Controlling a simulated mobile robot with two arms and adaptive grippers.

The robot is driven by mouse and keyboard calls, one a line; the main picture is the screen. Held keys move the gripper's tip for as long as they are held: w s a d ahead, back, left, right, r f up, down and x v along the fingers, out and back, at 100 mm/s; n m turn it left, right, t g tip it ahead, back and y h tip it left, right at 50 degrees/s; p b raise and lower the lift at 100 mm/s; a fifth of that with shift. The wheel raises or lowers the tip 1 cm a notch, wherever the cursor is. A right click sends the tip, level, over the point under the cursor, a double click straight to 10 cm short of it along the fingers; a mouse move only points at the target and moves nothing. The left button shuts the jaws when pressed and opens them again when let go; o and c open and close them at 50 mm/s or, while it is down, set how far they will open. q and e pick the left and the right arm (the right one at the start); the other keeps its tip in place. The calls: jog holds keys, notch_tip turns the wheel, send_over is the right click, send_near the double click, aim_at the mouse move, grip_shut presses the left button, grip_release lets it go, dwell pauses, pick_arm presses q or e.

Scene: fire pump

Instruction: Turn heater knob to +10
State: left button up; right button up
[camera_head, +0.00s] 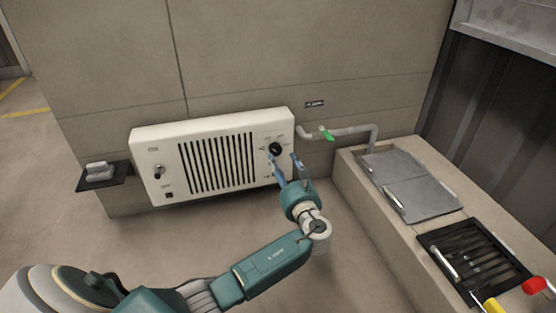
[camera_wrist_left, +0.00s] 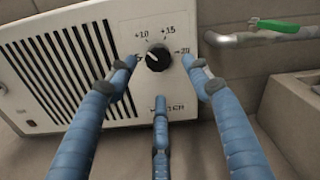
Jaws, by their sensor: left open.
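The white heater (camera_head: 215,155) hangs low on the wall, with a slotted grille and a black round knob (camera_head: 275,149) at its right end. In the left wrist view the knob (camera_wrist_left: 158,57) has a white pointer mark toward its left side; labels +10, +15 and +20 are printed around it. My left gripper (camera_head: 284,160) is in front of the knob with its blue fingers spread. In the left wrist view two fingers flank the knob at left and right and a third is below it. The fingers look apart from the knob. My right gripper is out of view.
A pipe with a green-handled valve (camera_head: 326,134) runs along the wall just right of the heater. A raised ledge with grey hatch covers (camera_head: 420,197) and a black grate (camera_head: 470,250) stands at right. A small dark shelf (camera_head: 101,184) is left of the heater.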

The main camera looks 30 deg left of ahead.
aim_at(277, 153)
pick_arm(q)
jog(key=b+x, duration=0.1)
jog(key=x, duration=0.1)
jog(key=b+x, duration=0.1)
jog(key=x, duration=0.1)
jog(key=shift+w+a+f+b, duration=0.2)
jog(key=shift+b, duration=0.1)
jog(key=shift+w+a+r, duration=0.2)
jog(key=shift+w+a, duration=0.25)
jog(key=shift+a, duration=0.1)
